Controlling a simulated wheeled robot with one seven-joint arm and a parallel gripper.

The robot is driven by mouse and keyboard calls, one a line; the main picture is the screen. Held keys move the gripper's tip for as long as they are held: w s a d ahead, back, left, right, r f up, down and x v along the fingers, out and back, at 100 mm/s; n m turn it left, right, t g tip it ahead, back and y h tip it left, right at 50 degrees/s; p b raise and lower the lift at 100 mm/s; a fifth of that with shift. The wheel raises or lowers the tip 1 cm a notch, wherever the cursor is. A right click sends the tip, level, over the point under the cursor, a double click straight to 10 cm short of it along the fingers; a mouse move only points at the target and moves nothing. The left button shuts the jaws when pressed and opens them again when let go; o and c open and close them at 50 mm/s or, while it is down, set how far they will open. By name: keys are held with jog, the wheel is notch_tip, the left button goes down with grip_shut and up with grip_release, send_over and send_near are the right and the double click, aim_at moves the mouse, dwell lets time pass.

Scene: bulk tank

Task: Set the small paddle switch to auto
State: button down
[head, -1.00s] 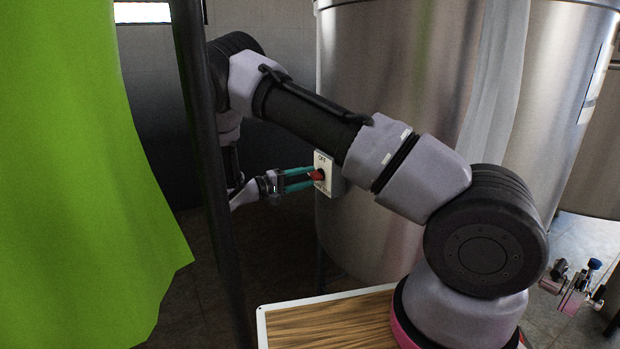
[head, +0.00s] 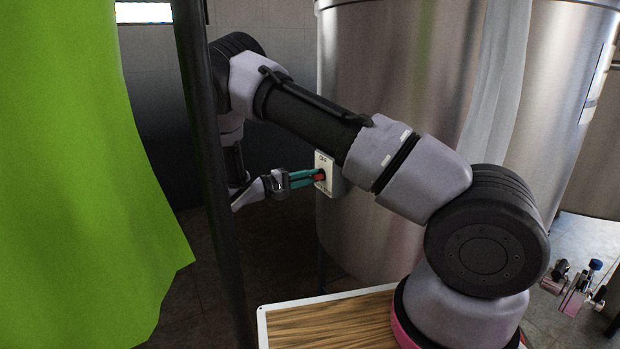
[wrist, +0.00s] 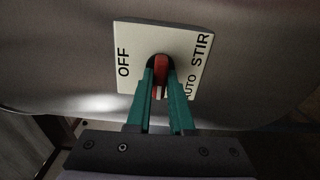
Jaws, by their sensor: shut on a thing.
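The small paddle switch has a red paddle (wrist: 160,74) on a pale plate (wrist: 190,50) marked OFF, AUTO and STIR in the wrist view. In the head view the plate (head: 327,184) sits on the side of the steel tank, and the red paddle (head: 320,176) shows at the fingertips. My gripper (wrist: 161,85) has teal fingers, one on each side of the paddle, shut on it. My gripper (head: 312,178) reaches the plate from the left. The fingers partly hide the paddle and the start of AUTO, so the pointed-to mark is hard to tell.
The steel tank (head: 400,215) fills the middle. A dark post (head: 205,150) and a green curtain (head: 75,180) stand at the left. A translucent strip (head: 492,90) hangs before the tank. A small clutter of fittings (head: 575,285) is at the lower right.

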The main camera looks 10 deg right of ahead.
jog(key=c, duration=0.8)
grip_release()
jog(key=shift+a, duration=0.1)
jog(key=v, duration=1)
jog(key=shift+s+a, duration=0.15)
jog(key=shift+a, duration=0.15)
